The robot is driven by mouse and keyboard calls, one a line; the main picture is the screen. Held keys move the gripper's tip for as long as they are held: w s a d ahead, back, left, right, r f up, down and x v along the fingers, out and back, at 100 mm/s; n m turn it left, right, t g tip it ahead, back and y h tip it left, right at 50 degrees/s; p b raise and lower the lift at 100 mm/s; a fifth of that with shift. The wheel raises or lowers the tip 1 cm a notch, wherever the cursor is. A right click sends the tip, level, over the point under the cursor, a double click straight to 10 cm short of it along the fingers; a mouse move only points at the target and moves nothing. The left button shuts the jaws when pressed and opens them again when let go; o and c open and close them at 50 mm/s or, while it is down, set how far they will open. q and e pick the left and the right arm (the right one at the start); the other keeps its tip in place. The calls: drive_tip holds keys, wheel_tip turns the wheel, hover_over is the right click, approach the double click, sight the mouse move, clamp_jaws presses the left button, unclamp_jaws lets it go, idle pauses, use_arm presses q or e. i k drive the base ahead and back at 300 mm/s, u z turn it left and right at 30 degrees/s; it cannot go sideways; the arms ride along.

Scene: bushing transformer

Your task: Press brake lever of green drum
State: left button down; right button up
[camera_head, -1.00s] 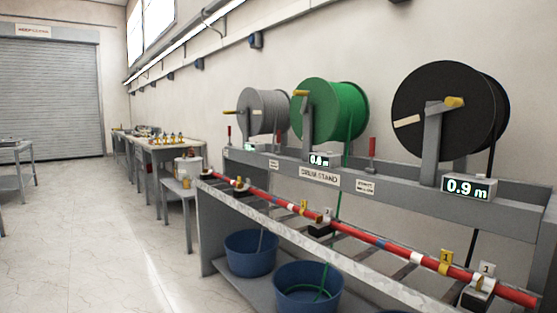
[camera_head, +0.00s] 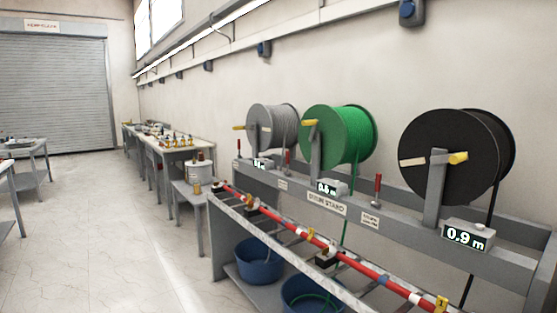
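The green drum (camera_head: 338,137) hangs on the grey drum stand (camera_head: 410,232), between a grey drum (camera_head: 272,128) and a black drum (camera_head: 450,157). It has a yellow crank handle (camera_head: 310,123), and a green cable runs down from it. Red-handled upright levers stand on the stand: one left of the grey drum (camera_head: 238,146), one between the grey and green drums (camera_head: 287,161), and one between the green and black drums (camera_head: 377,189). Which lever serves the green drum is not clear from the view. Neither of my grippers shows.
A red rail (camera_head: 350,263) with clamps runs along the front of the stand. Blue buckets (camera_head: 258,262) sit below it. A workbench (camera_head: 180,153) with small parts stands farther back along the wall. The floor (camera_head: 110,220) on the left is open.

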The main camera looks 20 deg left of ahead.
sight(287, 173)
drive_tip(key=u, duration=0.95)
drive_tip(key=k, duration=1.2)
drive_tip(key=u, duration=1.05)
drive_tip(key=i, duration=3.9)
drive_tip(key=z, duration=0.7)
drive_tip(key=i, duration=1.15)
drive_tip(key=z, duration=1.25)
drive_tip(key=i, duration=0.9)
drive_tip(key=z, duration=1.3)
drive_tip(key=i, duration=0.55)
drive_tip(key=z, duration=0.3)
